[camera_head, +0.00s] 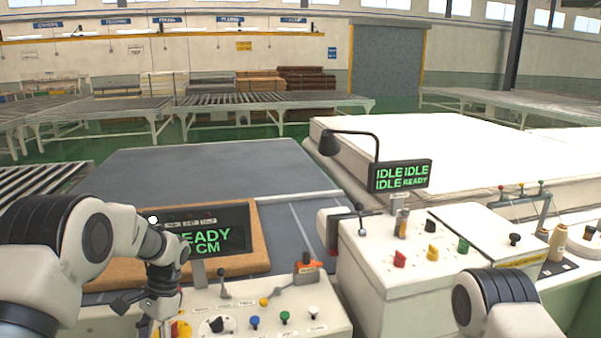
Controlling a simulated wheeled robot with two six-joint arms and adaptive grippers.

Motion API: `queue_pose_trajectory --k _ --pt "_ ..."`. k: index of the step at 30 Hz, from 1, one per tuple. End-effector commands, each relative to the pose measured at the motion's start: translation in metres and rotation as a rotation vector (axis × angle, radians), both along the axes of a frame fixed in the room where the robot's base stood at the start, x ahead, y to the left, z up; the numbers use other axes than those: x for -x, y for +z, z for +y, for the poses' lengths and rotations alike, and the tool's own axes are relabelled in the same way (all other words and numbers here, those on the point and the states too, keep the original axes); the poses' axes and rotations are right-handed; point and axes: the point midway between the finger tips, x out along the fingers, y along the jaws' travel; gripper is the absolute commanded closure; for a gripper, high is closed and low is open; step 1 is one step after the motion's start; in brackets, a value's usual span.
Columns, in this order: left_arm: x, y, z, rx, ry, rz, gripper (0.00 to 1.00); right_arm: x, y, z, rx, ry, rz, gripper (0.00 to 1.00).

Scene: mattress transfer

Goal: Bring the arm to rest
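My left arm comes in from the left, and its gripper (147,308) hangs low over the left end of the white control panel (328,317), near a red and yellow button (181,330). The arm's own links partly hide the fingers, so I cannot tell whether they are open or shut, or whether they touch the panel. Of my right arm, only a white and black link shows at the bottom right, in front of the right console (385,270). The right gripper is out of the picture.
A black lamp (330,143) and an "IDLE/READY" sign (400,176) rise above the right console. A grey table (215,175) and a white mattress (450,150) lie behind. Thread spools (557,242) stand at the right.

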Motion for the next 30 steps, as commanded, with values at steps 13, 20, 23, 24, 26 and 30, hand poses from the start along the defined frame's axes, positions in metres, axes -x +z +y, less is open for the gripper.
queue_pose_trajectory --k 13,20,23,24,26,30 --pt "0.104 -0.118 -0.011 0.035 0.009 0.257 0.36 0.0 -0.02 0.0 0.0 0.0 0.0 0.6" --pt "0.231 -0.223 -0.035 0.091 0.101 0.297 0.36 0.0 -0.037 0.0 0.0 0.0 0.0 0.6" --pt "0.306 -0.26 -0.051 0.103 0.213 0.228 0.36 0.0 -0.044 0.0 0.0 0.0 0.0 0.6" --pt "0.327 -0.267 -0.056 0.101 0.263 0.18 0.36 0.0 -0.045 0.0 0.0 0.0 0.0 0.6" --pt "0.352 -0.271 -0.061 0.094 0.338 0.095 0.36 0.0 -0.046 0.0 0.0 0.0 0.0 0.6" --pt "0.357 -0.263 -0.063 0.079 0.49 -0.164 0.36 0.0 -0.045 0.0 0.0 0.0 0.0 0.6"
